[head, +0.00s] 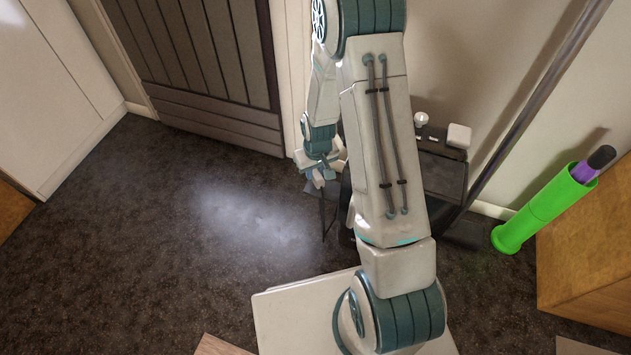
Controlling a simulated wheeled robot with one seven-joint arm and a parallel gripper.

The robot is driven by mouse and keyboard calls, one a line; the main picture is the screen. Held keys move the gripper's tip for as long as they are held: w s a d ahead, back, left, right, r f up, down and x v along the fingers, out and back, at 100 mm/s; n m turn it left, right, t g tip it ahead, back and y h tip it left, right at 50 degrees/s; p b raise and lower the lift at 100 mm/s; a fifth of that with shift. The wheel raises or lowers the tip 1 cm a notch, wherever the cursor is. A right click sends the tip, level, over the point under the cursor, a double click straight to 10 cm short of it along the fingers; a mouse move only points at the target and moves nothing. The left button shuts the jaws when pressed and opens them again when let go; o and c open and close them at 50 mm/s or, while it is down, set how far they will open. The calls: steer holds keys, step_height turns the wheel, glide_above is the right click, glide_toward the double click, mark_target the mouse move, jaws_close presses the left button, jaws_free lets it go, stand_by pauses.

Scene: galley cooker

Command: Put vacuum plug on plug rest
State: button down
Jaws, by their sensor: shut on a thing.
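My gripper (318,178) is left of the dark stand, pointing down above the floor. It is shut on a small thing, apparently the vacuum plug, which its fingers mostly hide. A thin dark strip, like a cord, hangs below the fingers toward the floor. I cannot make out the plug rest for sure. A dark stand (443,176) against the wall carries a white round piece (421,119) and a white block (459,135) on top. My arm hides the stand's left part.
A green tube (543,208) with a purple and black end leans at the right by a wooden cabinet (590,255). A dark pole (545,95) slants along the wall. A slatted dark door (195,60) is behind. The dark floor (190,215) at left is clear.

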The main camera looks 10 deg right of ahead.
mark_target(315, 178)
steer(key=shift+f+b, duration=0.65)
steer(key=shift+f, duration=1.15)
steer(key=shift+f, duration=0.1)
steer(key=shift+f, duration=0.15)
steer(key=c, duration=1.3)
jaws_free()
steer(key=shift+o, duration=0.2)
